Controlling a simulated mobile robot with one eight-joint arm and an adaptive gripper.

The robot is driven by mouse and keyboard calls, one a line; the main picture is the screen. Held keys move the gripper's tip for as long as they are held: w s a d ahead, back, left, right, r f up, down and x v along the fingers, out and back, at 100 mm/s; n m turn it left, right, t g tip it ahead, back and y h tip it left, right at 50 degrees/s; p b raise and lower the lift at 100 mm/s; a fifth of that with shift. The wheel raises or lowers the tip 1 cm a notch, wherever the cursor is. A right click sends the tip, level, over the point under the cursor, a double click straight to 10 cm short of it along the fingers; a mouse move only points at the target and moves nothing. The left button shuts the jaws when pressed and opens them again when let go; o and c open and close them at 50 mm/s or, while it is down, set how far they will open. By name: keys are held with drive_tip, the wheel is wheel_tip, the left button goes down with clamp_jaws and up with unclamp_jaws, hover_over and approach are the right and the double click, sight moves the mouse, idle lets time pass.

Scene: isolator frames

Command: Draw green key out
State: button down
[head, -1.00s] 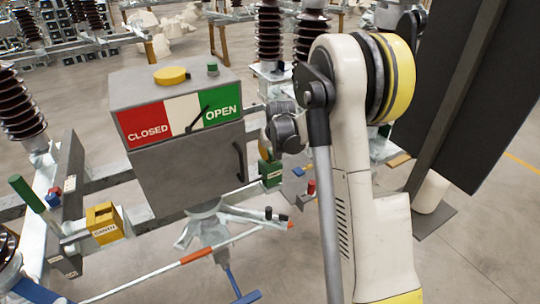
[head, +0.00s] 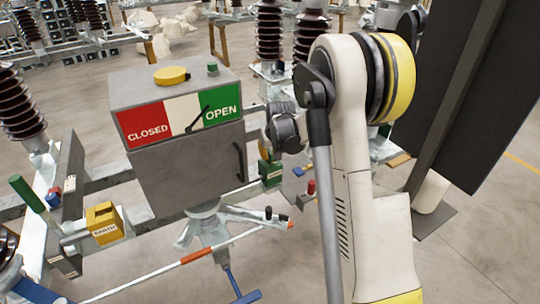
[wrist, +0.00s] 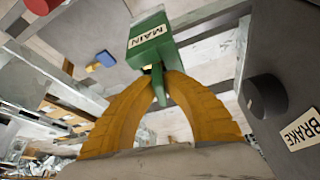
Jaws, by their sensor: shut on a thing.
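The green lock block labelled MAIN (wrist: 148,48) shows upside down at the top of the wrist view. In the head view the green block (head: 271,175) sits right of the grey cabinet, partly behind my arm. The green key (wrist: 158,88) sticks out of the block between the yellow fingers. My gripper (wrist: 159,76) is shut on the green key, its fingertips close against the block. I cannot tell how deep the key sits in the block. In the head view the gripper is mostly hidden by my arm.
The grey cabinet (head: 190,165) with CLOSED and OPEN panels stands left of my arm. A yellow EARTH block (head: 104,224) is at lower left. A blue key (wrist: 103,60) and a red part (wrist: 42,5) lie near the green block. A BRAKE plate (wrist: 300,128) is close at right.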

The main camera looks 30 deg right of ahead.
drive_tip(key=shift+r, duration=0.1)
drive_tip(key=shift+r+p, duration=2.35)
drive_tip(key=shift+r, duration=1.35)
